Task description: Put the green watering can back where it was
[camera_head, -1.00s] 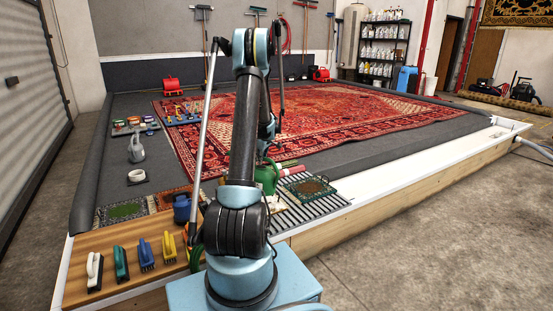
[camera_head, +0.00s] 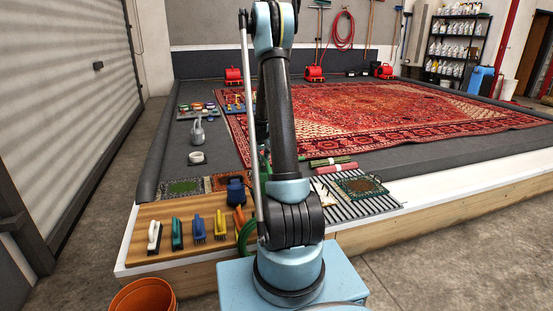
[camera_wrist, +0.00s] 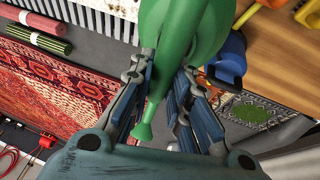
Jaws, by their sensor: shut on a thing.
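The green watering can (camera_wrist: 185,30) fills the top middle of the wrist view, with its narrow spout pointing down the picture. My gripper (camera_wrist: 167,72) is shut on it, with one blue-padded finger on each side of the green spout and body. In the head view the can is almost wholly hidden behind my arm; only slivers of green show. A grey watering can (camera_head: 197,132) stands on the grey pit floor to the left. A blue can (camera_head: 236,190) stands near the wooden board, left of my arm; its blue side also shows in the wrist view (camera_wrist: 230,60).
Several brushes, including a yellow one (camera_head: 220,225), line the wooden board (camera_head: 185,245). Rolled rugs (camera_head: 333,161) and a striped grate (camera_head: 375,208) lie right of my arm. A red rug (camera_head: 380,115) covers the pit floor. An orange bucket (camera_head: 143,297) stands at the front left.

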